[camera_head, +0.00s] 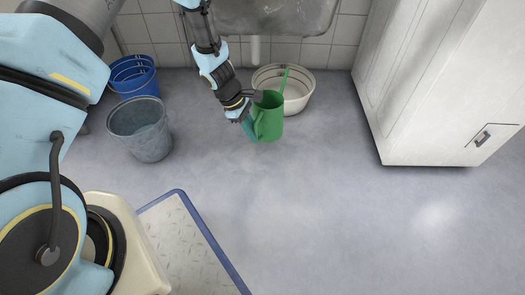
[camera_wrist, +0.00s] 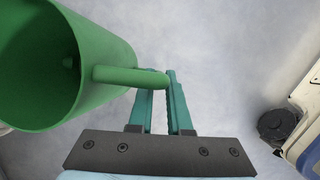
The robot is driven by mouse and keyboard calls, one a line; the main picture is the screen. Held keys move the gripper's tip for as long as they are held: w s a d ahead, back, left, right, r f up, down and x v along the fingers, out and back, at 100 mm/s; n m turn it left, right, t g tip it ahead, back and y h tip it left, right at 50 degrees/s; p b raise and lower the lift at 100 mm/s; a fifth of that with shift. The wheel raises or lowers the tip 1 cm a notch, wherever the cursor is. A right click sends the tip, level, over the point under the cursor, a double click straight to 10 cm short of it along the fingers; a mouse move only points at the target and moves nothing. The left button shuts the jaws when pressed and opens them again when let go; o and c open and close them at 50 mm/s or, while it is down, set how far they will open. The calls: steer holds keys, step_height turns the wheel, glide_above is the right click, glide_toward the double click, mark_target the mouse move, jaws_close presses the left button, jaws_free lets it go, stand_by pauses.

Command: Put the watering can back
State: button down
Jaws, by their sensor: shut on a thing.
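The green watering can (camera_head: 270,122) is in the middle of the head view, in front of a white round basin (camera_head: 303,92). Its thin spout points up and right, across the basin's opening. My gripper (camera_head: 247,124) is at the can's left side. In the wrist view my gripper (camera_wrist: 161,84) has its teal fingers shut on the end of the can's handle (camera_wrist: 130,76), and the can's open body (camera_wrist: 95,80) fills the upper left. The can looks roughly upright. I cannot tell whether its bottom touches the floor.
A grey bucket (camera_head: 140,130) and a blue bucket (camera_head: 132,74) stand to the left. A sink (camera_head: 275,15) hangs on the tiled wall above the basin. A white cabinet-like unit (camera_head: 425,90) stands at the right. The grey floor (camera_head: 330,210) in front is clear.

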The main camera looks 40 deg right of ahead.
step_height(320, 180, down, 9)
steer(key=b, duration=0.4)
steer(key=shift+f+b, duration=0.2)
steer(key=shift+b, duration=0.15)
steer(key=shift+f, duration=0.1)
steer(key=c, duration=0.9)
jaws_free()
steer(key=shift+o, duration=0.2)
steer(key=w+a+r+m+p, duration=0.1)
steer(key=w+a+r+p, duration=0.3)
steer(key=r, duration=0.5)
steer(key=w+a+r+p, duration=0.2)
steer(key=w+a+r, duration=0.25)
steer(key=r, duration=0.55)
steer(key=w+a+r+m+t, duration=0.2)
steer(key=a+r+m+t, duration=0.1)
steer(key=a+r, duration=0.9)
steer(key=s+a+r+m+t+y, duration=0.1)
steer(key=s+a+r, duration=0.1)
steer(key=a, duration=0.7)
steer(key=s+a+r+m+t+y, duration=0.1)
steer(key=a+r, duration=0.4)
steer(key=a, duration=0.5)
steer(key=shift+s+a+m+y, duration=0.35)
steer(key=shift+s+m, duration=0.25)
steer(key=shift+s, duration=0.35)
